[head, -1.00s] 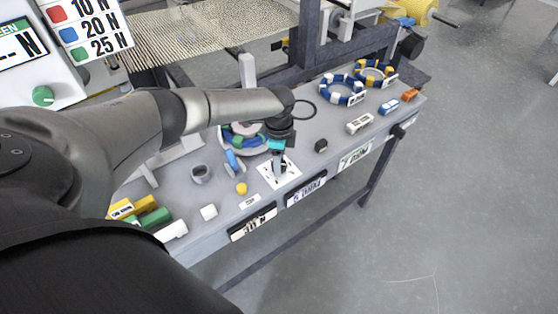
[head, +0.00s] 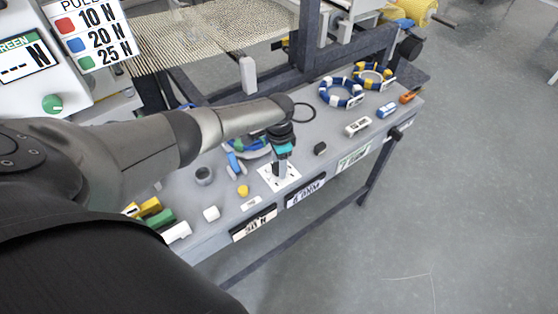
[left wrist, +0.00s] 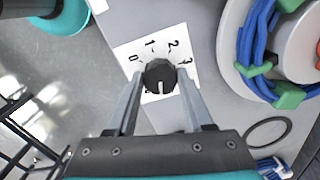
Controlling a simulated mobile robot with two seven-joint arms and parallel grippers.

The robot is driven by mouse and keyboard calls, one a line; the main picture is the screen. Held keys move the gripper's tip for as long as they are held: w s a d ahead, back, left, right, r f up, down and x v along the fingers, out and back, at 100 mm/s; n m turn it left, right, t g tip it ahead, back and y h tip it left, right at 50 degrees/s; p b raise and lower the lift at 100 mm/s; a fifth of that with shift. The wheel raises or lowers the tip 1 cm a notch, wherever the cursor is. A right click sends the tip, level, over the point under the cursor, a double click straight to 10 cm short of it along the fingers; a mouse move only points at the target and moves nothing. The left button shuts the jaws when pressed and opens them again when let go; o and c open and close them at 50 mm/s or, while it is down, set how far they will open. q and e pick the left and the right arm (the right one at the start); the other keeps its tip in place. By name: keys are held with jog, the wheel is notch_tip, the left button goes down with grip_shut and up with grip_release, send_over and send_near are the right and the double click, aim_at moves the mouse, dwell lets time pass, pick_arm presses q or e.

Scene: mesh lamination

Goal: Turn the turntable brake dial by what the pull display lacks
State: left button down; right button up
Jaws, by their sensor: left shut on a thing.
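The brake dial (left wrist: 159,75) is a black knob on a white card (left wrist: 124,53) with the numbers 0, 1, 2 and 3. Its white mark points toward the bottom of the left wrist view; a marking there is partly hidden. My left gripper (left wrist: 160,82) is shut on the dial, one finger on each side. In the head view my left gripper (head: 279,170) points down at the card (head: 290,179), hiding the dial. The pull display (head: 25,63) shows dashes before N. The chart (head: 92,35) lists red 10 N, blue 20 N, green 25 N. My right gripper is not in view.
A reel with blue and green parts (left wrist: 262,45) stands close beside the card. Two blue-ringed reels (head: 341,92) lie toward the bench's far end. A grey cup (head: 204,176), a yellow knob (head: 243,191) and small blocks sit nearby. Open floor lies right.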

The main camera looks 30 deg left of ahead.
pick_arm(q)
jog(key=n+p, duration=0.2)
jog(key=n, duration=0.3)
jog(key=shift+n, duration=0.3)
jog(key=n+p, duration=0.1)
jog(key=n, duration=0.3)
jog(key=n+p, duration=0.1)
jog(key=n, duration=0.4)
jog(key=shift+n, duration=0.4)
jog(key=shift+w+n+p, duration=0.1)
jog(key=shift+n+p, duration=0.3)
jog(key=shift+n, duration=2.1)
jog(key=shift+c, duration=1.4)
grip_release()
